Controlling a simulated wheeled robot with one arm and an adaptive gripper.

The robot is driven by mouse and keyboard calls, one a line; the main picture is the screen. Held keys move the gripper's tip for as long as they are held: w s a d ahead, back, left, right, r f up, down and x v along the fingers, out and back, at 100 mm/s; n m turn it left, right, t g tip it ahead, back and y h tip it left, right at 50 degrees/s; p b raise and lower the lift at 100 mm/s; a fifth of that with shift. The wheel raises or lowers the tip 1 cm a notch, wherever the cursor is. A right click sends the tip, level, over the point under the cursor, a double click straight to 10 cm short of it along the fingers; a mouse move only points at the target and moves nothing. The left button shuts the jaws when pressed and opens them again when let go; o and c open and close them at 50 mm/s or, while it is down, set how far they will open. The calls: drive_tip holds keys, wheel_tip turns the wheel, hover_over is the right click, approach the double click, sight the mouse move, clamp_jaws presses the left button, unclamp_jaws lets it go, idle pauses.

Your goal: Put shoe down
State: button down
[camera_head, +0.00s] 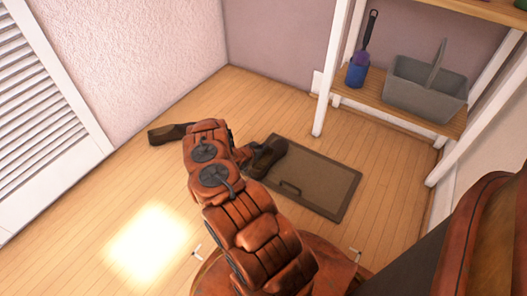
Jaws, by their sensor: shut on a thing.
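My gripper (246,155) is at the far end of my orange arm, partly hidden by it. It is shut on a dark brown shoe (269,158), which is over the left part of a brown mat-like panel (325,181) on the floor. I cannot tell whether the shoe touches the panel. A second dark shoe (168,133) is on the wooden floor to the left of my arm, its right end close to the arm in the picture.
A white-framed shelf (400,112) stands at the right, holding a grey basket (425,92) and a blue and purple item (358,72). A louvred white door (40,110) is at the left. The wooden floor (120,185) at the left is clear.

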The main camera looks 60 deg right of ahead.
drive_tip(key=shift+f, duration=0.45)
drive_tip(key=shift+f, duration=0.15)
drive_tip(key=c, duration=1.2)
unclamp_jaws()
